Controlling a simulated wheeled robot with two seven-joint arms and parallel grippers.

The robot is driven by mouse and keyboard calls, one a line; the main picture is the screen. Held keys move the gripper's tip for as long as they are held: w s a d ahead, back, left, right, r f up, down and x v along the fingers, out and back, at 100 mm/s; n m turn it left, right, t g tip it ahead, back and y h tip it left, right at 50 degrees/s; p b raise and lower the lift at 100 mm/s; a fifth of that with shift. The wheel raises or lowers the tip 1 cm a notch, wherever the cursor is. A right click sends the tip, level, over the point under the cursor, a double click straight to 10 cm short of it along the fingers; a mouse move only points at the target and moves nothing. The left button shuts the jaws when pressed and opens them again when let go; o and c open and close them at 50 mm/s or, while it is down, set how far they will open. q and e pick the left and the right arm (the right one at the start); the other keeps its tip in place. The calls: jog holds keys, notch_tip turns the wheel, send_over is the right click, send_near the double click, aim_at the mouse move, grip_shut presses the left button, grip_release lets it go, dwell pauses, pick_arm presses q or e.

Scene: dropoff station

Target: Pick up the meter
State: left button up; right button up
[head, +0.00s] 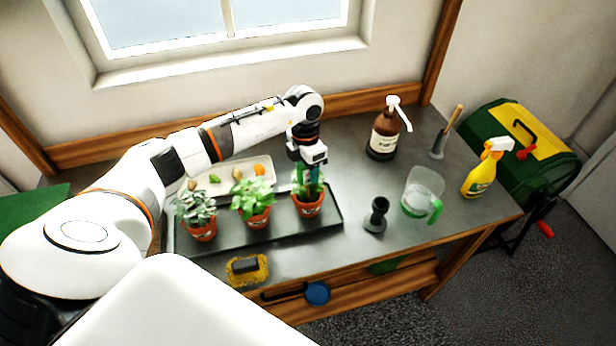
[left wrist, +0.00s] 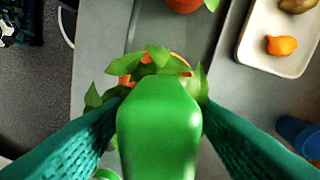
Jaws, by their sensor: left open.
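The meter (left wrist: 160,130), a smooth bright green body, stands close below the camera in the left wrist view. It is above a leafy plant (left wrist: 155,62) in an orange terracotta pot; its lower end is hidden. My left gripper (left wrist: 160,108) is open, with one teal finger on each side of the meter; I cannot tell whether they touch it. In the head view my left gripper (head: 303,178) points down at the rightmost potted plant (head: 308,207), and hides most of the meter. My right gripper is not in view.
Two more potted plants (head: 199,229) (head: 254,215) share the dark tray (head: 285,232). A pale tray (head: 262,163) with small items lies behind. A pump bottle (head: 384,138), clear jug (head: 421,196), black stand (head: 376,216) and yellow spray bottle (head: 480,180) stand to the right; a sponge (head: 247,270) lies in front.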

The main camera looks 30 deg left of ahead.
pick_arm(q)
jog(key=c, duration=1.1)
jog(key=shift+r, duration=0.2)
notch_tip(320, 180, up, 10)
jog(key=b, duration=0.3)
jog(key=shift+r, duration=0.15)
notch_tip(320, 180, up, 6)
jog(key=p, duration=0.4)
jog(key=shift+r, duration=0.2)
